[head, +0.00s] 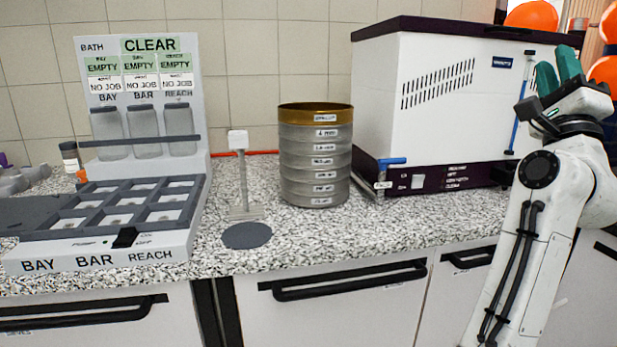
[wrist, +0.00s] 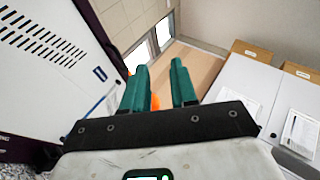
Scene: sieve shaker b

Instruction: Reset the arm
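My arm (head: 535,230) is folded up at the right side of the head view, in front of the white cabinet machine. My gripper (head: 557,68) is raised above the counter, with its green fingers pointing up. In the wrist view the two green fingers of my gripper (wrist: 159,68) stand apart with nothing between them. No object is held.
A white machine (head: 440,95) stands close left of my gripper. A sieve stack (head: 315,160), a small white stand (head: 241,185) and a labelled tray station (head: 110,245) are on the speckled counter. Orange balls (head: 532,15) show behind. White cabinets (wrist: 247,85) show in the wrist view.

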